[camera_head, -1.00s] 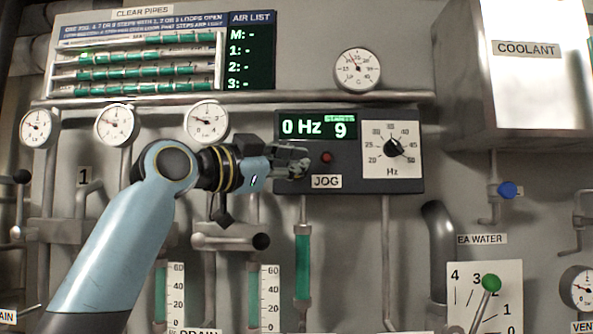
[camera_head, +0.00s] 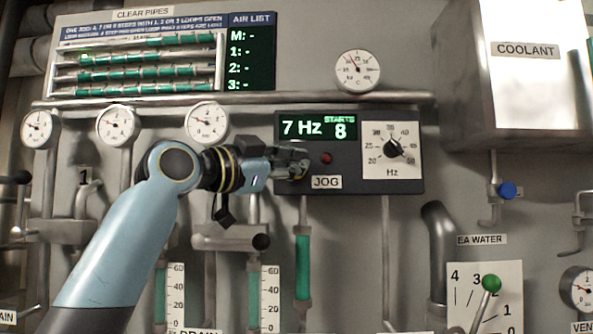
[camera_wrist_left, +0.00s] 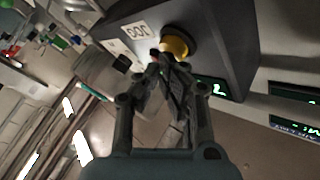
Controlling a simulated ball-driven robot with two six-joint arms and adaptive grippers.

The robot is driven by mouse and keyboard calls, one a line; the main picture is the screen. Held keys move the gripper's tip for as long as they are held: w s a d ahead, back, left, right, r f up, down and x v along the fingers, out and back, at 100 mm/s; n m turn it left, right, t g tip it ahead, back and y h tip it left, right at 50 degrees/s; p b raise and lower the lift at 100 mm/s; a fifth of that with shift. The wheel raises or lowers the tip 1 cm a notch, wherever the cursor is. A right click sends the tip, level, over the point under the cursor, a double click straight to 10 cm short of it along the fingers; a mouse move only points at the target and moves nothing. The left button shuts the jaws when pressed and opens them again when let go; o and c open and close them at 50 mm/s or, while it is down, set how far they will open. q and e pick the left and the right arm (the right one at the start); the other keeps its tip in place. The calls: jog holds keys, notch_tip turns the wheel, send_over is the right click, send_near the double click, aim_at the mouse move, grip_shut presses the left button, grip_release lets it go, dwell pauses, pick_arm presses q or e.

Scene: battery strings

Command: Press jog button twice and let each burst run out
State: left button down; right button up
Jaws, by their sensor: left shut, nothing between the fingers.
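My left gripper (camera_head: 300,164) is shut and empty, its fingertips at the left part of the dark jog box (camera_head: 400,184). In the left wrist view the gripper (camera_wrist_left: 166,62) has its tips at a round yellow-rimmed jog button (camera_wrist_left: 178,41); I cannot tell whether they touch it. In the head view the gripper hides the button. The green display (camera_head: 316,127) reads 7 Hz and STARTS 8. The JOG label (camera_head: 327,182) sits below a small dark red lamp (camera_head: 326,158). My right gripper is not in view.
A frequency dial (camera_head: 392,148) is on the right of the box. A gauge (camera_head: 207,123) and pipes lie behind my left arm. The coolant tank (camera_head: 520,100) juts out at upper right. A green-knobbed lever (camera_head: 491,284) stands at lower right.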

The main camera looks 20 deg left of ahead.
pick_arm(q)
jog(key=shift+s, duration=0.1)
jog(key=shift+s+d, duration=0.3)
jog(key=shift+s, duration=0.55)
jog(key=s, duration=0.2)
jog(key=s+d+p, duration=0.1)
jog(key=s, duration=0.2)
jog(key=shift+d, duration=0.2)
jog(key=shift+w+f, duration=0.1)
